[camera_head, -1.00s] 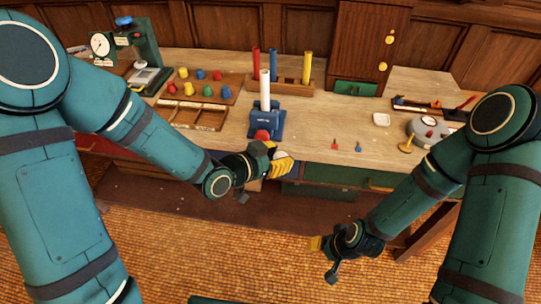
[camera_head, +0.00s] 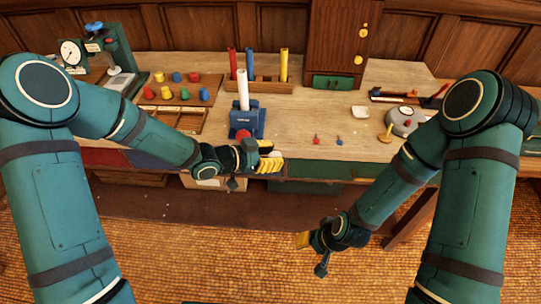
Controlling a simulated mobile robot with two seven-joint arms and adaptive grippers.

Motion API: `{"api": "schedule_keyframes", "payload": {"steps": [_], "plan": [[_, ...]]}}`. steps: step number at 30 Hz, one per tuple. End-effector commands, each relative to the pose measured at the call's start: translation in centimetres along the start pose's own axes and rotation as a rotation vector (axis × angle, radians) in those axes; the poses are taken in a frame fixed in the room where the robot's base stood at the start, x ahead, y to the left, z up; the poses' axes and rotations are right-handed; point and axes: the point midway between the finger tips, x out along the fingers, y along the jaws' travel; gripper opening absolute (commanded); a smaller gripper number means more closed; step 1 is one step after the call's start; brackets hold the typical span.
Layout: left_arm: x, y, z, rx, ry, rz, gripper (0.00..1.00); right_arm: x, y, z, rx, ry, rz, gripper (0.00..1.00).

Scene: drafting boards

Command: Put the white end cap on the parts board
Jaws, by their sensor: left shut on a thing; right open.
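The parts board (camera_head: 185,85) is a brown wooden board at the back left of the bench, with red, yellow, blue and green caps standing on it in two rows. My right gripper (camera_head: 303,240) is open and low over the floor, in front of the bench.
A blue vise (camera_head: 247,122) holds an upright white tube (camera_head: 242,90) between my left gripper and the tube rack (camera_head: 265,86). A divided wooden tray (camera_head: 178,118) lies before the board. A dial gauge stand (camera_head: 107,55) is left of it. A white dish (camera_head: 361,112) is at right.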

Motion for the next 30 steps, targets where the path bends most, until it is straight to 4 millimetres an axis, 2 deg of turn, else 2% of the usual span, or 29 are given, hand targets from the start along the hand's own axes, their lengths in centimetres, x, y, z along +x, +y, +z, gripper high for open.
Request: {"api": "schedule_keyframes", "payload": {"steps": [30], "plan": [[-0.9, -0.4, -5.6, -0.205, -0.006, -0.500, 0.04, 0.0, 0.0, 0.0, 0.000, 0.000, 0.000, 0.47]]}}
